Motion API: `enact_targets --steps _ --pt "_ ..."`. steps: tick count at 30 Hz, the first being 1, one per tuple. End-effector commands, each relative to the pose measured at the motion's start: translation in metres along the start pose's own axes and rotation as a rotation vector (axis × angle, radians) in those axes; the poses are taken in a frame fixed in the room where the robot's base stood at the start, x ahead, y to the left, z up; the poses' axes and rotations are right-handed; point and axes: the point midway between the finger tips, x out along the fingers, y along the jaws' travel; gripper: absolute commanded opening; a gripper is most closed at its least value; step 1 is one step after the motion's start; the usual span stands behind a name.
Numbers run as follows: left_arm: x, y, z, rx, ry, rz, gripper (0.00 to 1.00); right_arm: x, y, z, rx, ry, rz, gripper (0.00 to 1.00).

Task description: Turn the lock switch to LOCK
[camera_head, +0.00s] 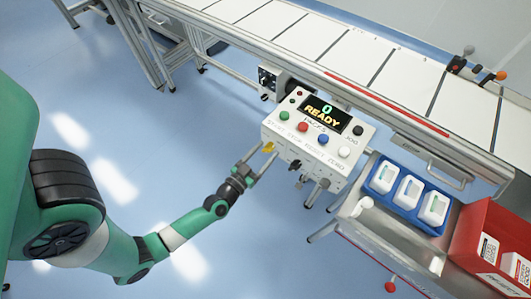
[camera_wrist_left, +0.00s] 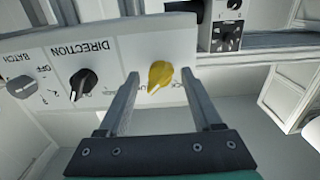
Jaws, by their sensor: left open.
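The yellow lock switch (camera_wrist_left: 160,76) is on the light front panel, seen upside down in the left wrist view. My left gripper (camera_wrist_left: 160,80) is open, with one finger on each side of the knob and a gap visible on both sides. In the head view, my left gripper (camera_head: 262,156) is at the left end of the control box (camera_head: 312,135), by the yellow switch (camera_head: 268,147). My right gripper is not in view.
A black DIRECTION knob (camera_wrist_left: 82,84) and a grey BATCH knob (camera_wrist_left: 22,88) are on the same panel. The box display (camera_head: 323,111) reads 0 READY. A conveyor (camera_head: 330,55) runs behind. A blue tray (camera_head: 378,190) and red bin (camera_head: 472,230) stand right.

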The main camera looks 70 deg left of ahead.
Motion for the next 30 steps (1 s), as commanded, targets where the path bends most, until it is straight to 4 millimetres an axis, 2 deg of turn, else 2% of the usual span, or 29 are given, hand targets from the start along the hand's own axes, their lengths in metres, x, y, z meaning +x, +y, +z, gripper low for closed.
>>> enact_targets --steps 9,11,18,21,30 --pt "0.0054 -0.0001 -0.0004 -0.001 0.000 0.000 0.66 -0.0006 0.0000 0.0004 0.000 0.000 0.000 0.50" --pt "0.0053 0.0000 -0.0003 -0.001 0.000 0.000 0.57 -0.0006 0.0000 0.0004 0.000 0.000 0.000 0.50" --pt "0.0051 0.0000 -0.0003 -0.001 0.000 0.000 0.14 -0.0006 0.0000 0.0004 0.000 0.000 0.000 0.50" --pt "0.0051 0.0000 -0.0004 -0.001 0.000 0.000 0.00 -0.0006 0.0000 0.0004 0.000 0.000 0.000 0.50" --pt "0.0051 0.0000 -0.0007 -0.012 0.001 0.000 0.00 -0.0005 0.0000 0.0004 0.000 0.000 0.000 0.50"
